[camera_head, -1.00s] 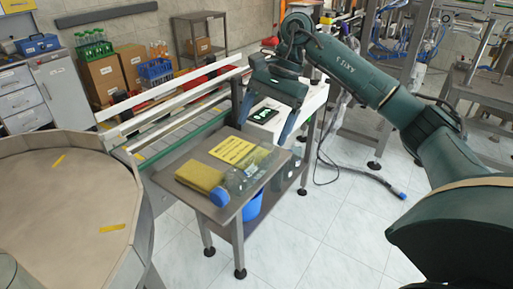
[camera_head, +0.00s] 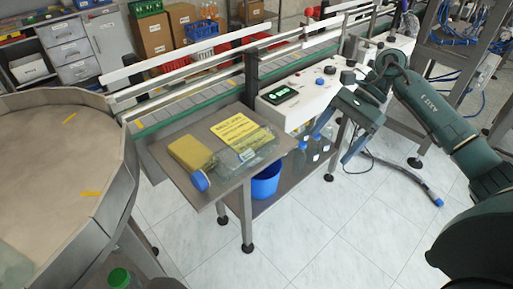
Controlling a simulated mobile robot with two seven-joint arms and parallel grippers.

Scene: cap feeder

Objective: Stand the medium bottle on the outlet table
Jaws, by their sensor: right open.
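A clear bottle (camera_head: 235,163) with a blue cap (camera_head: 200,181) lies on its side on the small steel outlet table (camera_head: 204,136). Its cap end points towards the front left edge. A yellow sponge-like block (camera_head: 190,153) lies beside it, and a yellow sign (camera_head: 241,130) lies behind it. My right gripper (camera_head: 331,146) is open and empty, to the right of the table and apart from the bottle. My left gripper does not show.
A blue bin (camera_head: 266,182) and several blue-capped bottles stand below, near the table's right side. A conveyor with rails (camera_head: 190,105) runs behind. A round turntable (camera_head: 50,150) is at the left. A green-capped bottle (camera_head: 119,278) shows at the bottom edge.

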